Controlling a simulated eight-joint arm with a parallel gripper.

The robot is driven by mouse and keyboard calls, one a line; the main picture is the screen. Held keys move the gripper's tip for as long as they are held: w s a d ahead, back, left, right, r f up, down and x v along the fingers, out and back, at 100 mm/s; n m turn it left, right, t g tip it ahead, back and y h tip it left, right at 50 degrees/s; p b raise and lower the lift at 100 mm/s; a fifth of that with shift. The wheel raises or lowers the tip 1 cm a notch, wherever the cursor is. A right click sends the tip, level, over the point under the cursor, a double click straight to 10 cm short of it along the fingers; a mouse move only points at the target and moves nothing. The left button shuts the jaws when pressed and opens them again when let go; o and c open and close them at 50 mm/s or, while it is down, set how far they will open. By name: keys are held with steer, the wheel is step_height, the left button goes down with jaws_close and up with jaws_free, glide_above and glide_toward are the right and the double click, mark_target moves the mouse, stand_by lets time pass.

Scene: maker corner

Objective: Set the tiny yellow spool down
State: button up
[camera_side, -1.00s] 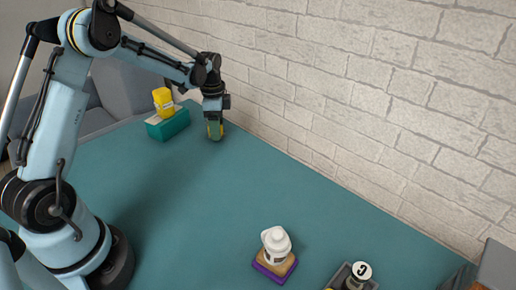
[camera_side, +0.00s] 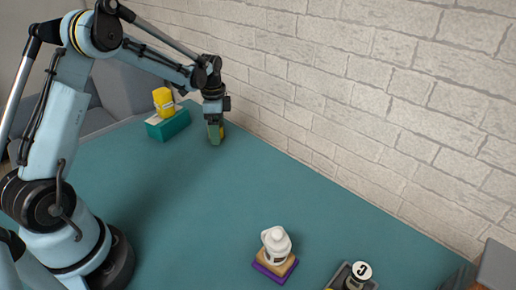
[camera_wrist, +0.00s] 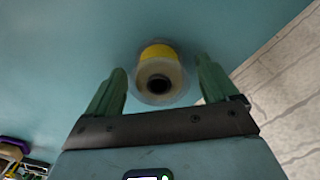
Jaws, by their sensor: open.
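The tiny yellow spool (camera_wrist: 160,72) sits between the two green fingers of my gripper (camera_wrist: 160,90) in the wrist view, with a visible gap on each side. Its pale round flange and dark centre hole face the camera. In the side view the spool (camera_side: 221,132) shows as a bit of yellow behind the fingers of my gripper (camera_side: 215,134), low at the table's back near the wall. The gripper is open around the spool. The fingers hide most of the spool in the side view.
A teal box (camera_side: 168,124) with a yellow item (camera_side: 163,101) on top stands left of my gripper. A white bottle (camera_side: 276,243) stands on a purple-based block (camera_side: 275,266) at the front. A grey tray (camera_side: 340,277) holds a lettered round piece (camera_side: 361,271). The middle of the table is clear.

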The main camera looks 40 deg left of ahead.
step_height(320, 180, up, 12)
steer(key=s+d+r+n+t, duration=0.35)
steer(key=s+d+r, duration=0.2)
steer(key=d, duration=0.35)
steer(key=s+d+f+n+t, duration=0.3)
steer(key=s+d, duration=0.4)
steer(key=s, duration=0.3)
steer(key=shift+d+f+n+t, duration=0.35)
steer(key=shift+f+n, duration=0.3)
steer(key=shift+n, duration=0.6)
